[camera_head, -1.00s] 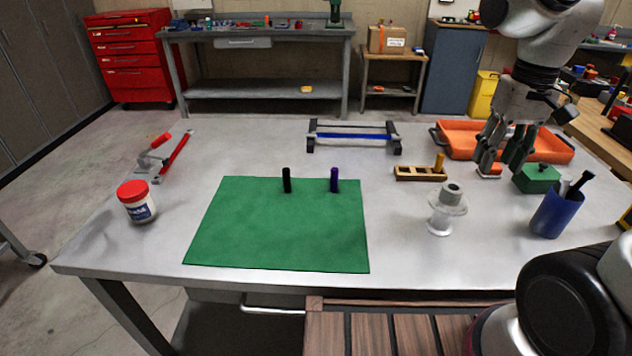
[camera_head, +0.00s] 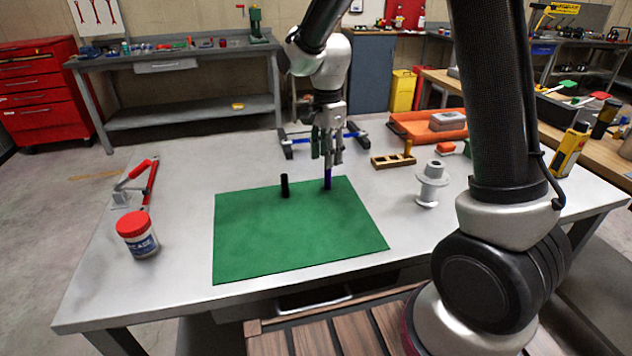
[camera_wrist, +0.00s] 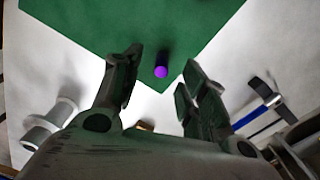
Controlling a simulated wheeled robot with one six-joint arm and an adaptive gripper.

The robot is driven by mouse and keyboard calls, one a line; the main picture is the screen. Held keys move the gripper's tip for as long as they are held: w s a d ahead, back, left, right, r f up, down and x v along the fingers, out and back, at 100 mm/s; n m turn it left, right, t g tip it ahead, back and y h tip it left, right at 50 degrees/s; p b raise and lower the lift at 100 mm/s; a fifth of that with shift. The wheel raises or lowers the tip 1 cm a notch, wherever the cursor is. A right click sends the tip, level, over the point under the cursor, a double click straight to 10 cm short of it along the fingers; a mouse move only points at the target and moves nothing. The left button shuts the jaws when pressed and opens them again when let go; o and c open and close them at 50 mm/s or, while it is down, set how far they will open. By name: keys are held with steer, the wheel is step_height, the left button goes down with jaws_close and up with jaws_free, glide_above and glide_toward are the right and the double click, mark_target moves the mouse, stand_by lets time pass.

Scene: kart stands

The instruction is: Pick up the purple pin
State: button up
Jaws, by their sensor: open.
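The purple pin (camera_head: 328,180) stands upright near the back right part of the green mat (camera_head: 290,235). My gripper (camera_head: 327,166) is open and empty, close above the pin in the head view. In the wrist view the pin's round purple top (camera_wrist: 161,72) shows between and a little beyond the open fingers (camera_wrist: 155,80). I cannot tell whether a finger touches it. A black pin (camera_head: 284,186) stands upright on the mat to the left of the purple pin.
A wooden block with a yellow pin (camera_head: 392,161) and a grey spool-like part (camera_head: 430,184) stand to the right. A blue-barred frame (camera_head: 300,142) lies behind the gripper. A red-lidded jar (camera_head: 138,235) stands at the left. The mat's front part is clear.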

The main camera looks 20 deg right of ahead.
mark_target(327, 188)
steer(key=m, duration=0.2)
steer(key=shift+w+f+m, duration=0.1)
steer(key=shift+f+m, duration=0.2)
steer(key=shift+f, duration=0.1)
steer(key=f, duration=0.7)
steer(key=shift+w+d, duration=0.25)
steer(key=shift+d, duration=0.1)
jaws_close()
